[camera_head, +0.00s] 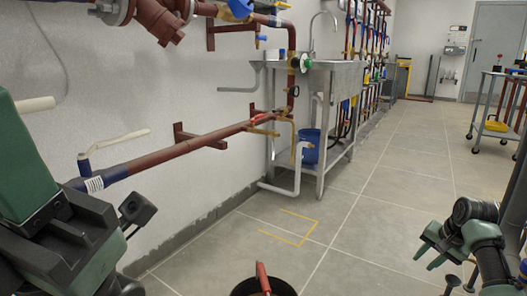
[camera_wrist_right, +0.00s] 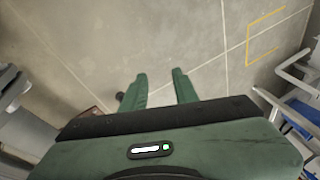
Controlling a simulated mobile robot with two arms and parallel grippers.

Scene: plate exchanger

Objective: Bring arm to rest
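My right gripper (camera_head: 428,256) is at the lower right of the head view, over bare floor. In the right wrist view its two green fingers (camera_wrist_right: 159,75) stand apart with only floor between them. It is open and empty, and it touches nothing that I can see. Green and black parts of my left arm fill the left side of the head view, close to the camera. I see no left fingertips there.
A sink stand (camera_head: 330,100) with a blue bucket (camera_head: 309,146) under it stands by the left wall. A rusty pipe (camera_head: 205,140) runs along that wall, near my left arm. A black container (camera_head: 245,288) shows at the bottom. A cart (camera_head: 490,122) stands right; the middle floor is free.

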